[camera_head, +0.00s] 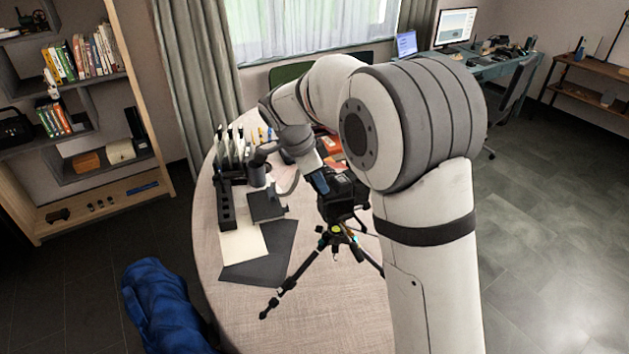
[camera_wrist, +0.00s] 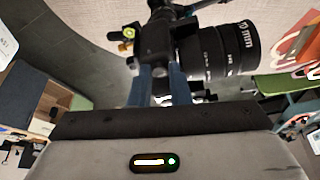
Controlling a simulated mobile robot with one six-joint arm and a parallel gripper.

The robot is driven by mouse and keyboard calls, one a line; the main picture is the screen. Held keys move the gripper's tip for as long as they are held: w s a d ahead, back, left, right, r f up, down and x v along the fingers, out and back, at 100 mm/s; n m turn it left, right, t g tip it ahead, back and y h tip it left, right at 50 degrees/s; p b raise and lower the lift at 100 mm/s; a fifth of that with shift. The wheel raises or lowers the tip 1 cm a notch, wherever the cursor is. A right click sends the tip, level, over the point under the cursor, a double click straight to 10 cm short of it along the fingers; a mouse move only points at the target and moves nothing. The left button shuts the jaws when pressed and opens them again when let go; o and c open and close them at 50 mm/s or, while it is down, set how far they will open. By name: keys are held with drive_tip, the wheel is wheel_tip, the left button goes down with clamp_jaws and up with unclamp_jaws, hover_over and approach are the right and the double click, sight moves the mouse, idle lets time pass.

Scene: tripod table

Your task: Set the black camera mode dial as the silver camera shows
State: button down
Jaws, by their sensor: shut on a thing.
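The black camera (camera_head: 343,198) stands on a tripod (camera_head: 338,238) on the table, partly hidden by my arm. In the wrist view the black camera (camera_wrist: 153,40) appears upside down, with its long lens (camera_wrist: 222,52) pointing right. My gripper (camera_wrist: 161,72) has its blue fingers at the top of the camera body, shut on a small dark part there that looks like the mode dial. The fingers hide most of that part, and its markings cannot be read. My gripper also shows in the head view (camera_head: 321,183), beside the black camera. I cannot make out a silver camera in either view.
A black organiser (camera_head: 226,205), dark sheets (camera_head: 262,252) and upright folders (camera_head: 232,152) lie left of the tripod. A blue cloth-covered shape (camera_head: 160,300) is at the table's front left. A tripod leg (camera_head: 285,288) reaches forward.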

drive_tip(key=n+b, duration=0.1)
drive_tip(key=n+t+b, duration=0.1)
drive_tip(key=b, duration=0.1)
drive_tip(key=n+b, duration=0.2)
drive_tip(key=shift+s+d+f+y, duration=0.2)
drive_tip(key=shift+d+f+y, duration=0.05)
drive_tip(key=shift+y, duration=0.05)
drive_tip(key=shift+s+d+r+n+t+y+b, duration=0.15)
drive_tip(key=shift+n+t+y+b, duration=0.2)
drive_tip(key=shift+n+b, duration=0.6)
drive_tip(key=shift+a+r+n+t+y+b, duration=0.1)
drive_tip(key=shift+n+t+y+b, duration=0.35)
drive_tip(key=shift+n, duration=0.8)
drive_tip(key=c, duration=1.3)
unclamp_jaws()
drive_tip(key=shift+c, duration=0.2)
